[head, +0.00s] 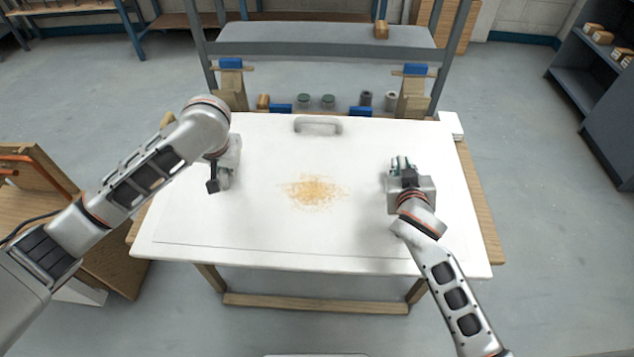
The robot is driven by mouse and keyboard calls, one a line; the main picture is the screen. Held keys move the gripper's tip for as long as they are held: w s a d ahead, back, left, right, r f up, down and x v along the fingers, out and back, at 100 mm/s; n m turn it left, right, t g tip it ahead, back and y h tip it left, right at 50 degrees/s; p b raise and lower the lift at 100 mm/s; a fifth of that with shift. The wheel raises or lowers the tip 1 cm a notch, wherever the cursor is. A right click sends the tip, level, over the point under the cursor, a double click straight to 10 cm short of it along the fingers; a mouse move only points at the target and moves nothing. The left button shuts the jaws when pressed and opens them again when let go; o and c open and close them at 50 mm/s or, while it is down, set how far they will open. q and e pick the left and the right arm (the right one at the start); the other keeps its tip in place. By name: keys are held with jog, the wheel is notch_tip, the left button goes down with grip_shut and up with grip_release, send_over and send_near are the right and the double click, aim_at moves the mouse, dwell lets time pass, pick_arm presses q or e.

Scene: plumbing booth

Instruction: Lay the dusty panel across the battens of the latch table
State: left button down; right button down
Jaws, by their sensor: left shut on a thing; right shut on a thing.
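The dusty panel (270,225) is a wide white board with a patch of tan dust (315,191) on its middle. It spans most of the wooden latch table (487,215), whose edges show at the right and left. I cannot tell whether the panel rests on the battens, which are hidden beneath it. A grey handle (317,126) is at its far edge. My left gripper (218,184) is shut on the panel near its left side. My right gripper (402,165) is shut on the panel near its right side. The grip points are mostly hidden by the grippers.
Wooden uprights with blue tops (231,80) (415,85) stand behind the panel, with several jars and blue blocks (303,101) between them. A grey frame with a shelf (325,35) is behind. A wooden stand (110,250) is at left.

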aim_at(229, 178)
pick_arm(q)
jog(key=shift+w+a+r, duration=0.1)
jog(key=shift+w+a, duration=0.05)
jog(key=shift+w, duration=0.05)
pick_arm(e)
jog(key=shift+w+d+r, duration=0.1)
jog(key=shift+w+d, duration=0.2)
jog(key=shift+d, duration=0.15)
pick_arm(q)
jog(key=shift+f, duration=0.2)
pick_arm(e)
jog(key=shift+f, duration=0.2)
